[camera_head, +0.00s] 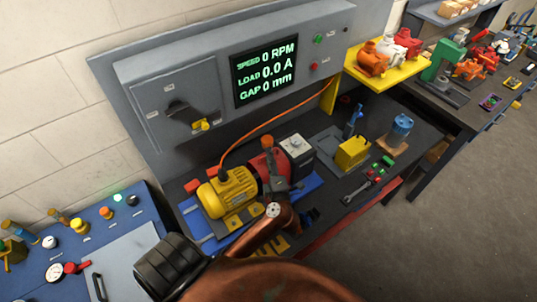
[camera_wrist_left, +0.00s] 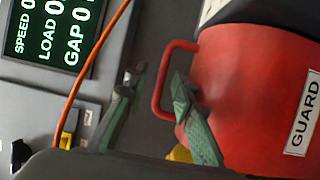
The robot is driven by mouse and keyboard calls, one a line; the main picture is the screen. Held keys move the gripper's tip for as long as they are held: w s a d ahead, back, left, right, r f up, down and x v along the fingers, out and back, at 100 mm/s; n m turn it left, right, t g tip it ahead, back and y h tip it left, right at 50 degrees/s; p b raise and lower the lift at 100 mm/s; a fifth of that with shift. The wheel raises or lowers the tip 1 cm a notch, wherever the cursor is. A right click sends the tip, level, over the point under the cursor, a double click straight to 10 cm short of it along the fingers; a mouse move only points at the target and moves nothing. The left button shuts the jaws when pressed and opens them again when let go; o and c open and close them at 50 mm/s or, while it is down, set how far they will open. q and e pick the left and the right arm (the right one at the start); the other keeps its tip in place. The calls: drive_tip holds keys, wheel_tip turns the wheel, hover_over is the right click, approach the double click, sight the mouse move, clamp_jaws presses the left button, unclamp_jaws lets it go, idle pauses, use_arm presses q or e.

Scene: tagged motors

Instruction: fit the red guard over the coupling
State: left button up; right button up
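The red guard (camera_head: 259,166) sits over the shaft line between the yellow motor (camera_head: 228,191) and the grey-white unit (camera_head: 297,149) on the blue base. In the left wrist view the guard (camera_wrist_left: 250,90) fills the right side, with a "GUARD" label and a red loop handle (camera_wrist_left: 156,92). My left gripper (camera_wrist_left: 152,100) is open at the handle. One finger is outside the loop and the other overlaps the loop near the guard wall; contact is unclear. In the head view my left gripper (camera_head: 275,183) hides part of the guard. The coupling is hidden. My right gripper is out of view.
A grey panel with a display (camera_head: 265,72) stands behind, with an orange cable (camera_head: 262,128) running down to the motor. A yellow block (camera_head: 352,152) and a blue motor (camera_head: 399,131) stand at the right. Loose tools (camera_head: 362,185) lie in front of them.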

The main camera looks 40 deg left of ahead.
use_arm(q)
drive_tip(key=b+v, duration=0.1)
drive_tip(key=v, duration=0.9)
drive_tip(key=shift+d, duration=0.1)
drive_tip(key=shift+s, duration=0.1)
